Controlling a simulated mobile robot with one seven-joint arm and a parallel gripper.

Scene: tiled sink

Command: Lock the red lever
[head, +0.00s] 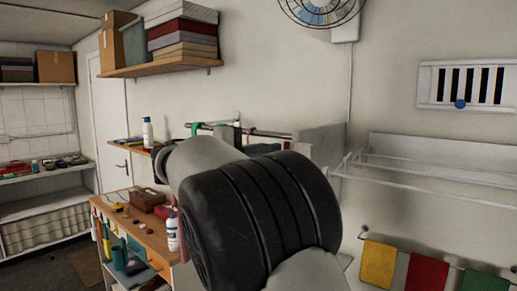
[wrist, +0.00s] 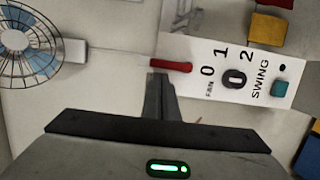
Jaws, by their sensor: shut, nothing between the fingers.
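In the wrist view, a short red lever (wrist: 172,66) lies horizontally in the picture at the left edge of a white control panel (wrist: 205,55). My gripper (wrist: 159,76) is shut and empty. Its fingertips appear right beside the lever's left end; I cannot tell whether they touch it. In the head view my own arm covers the middle, and neither the lever nor my gripper can be made out there.
The panel also carries a dark knob (wrist: 234,78) marked 0, 1, 2 and a teal button (wrist: 279,89) near "SWING". A wall fan (wrist: 28,42) is at left. In the head view, a shelf (head: 160,65) and a drying rack (head: 430,172) flank my arm.

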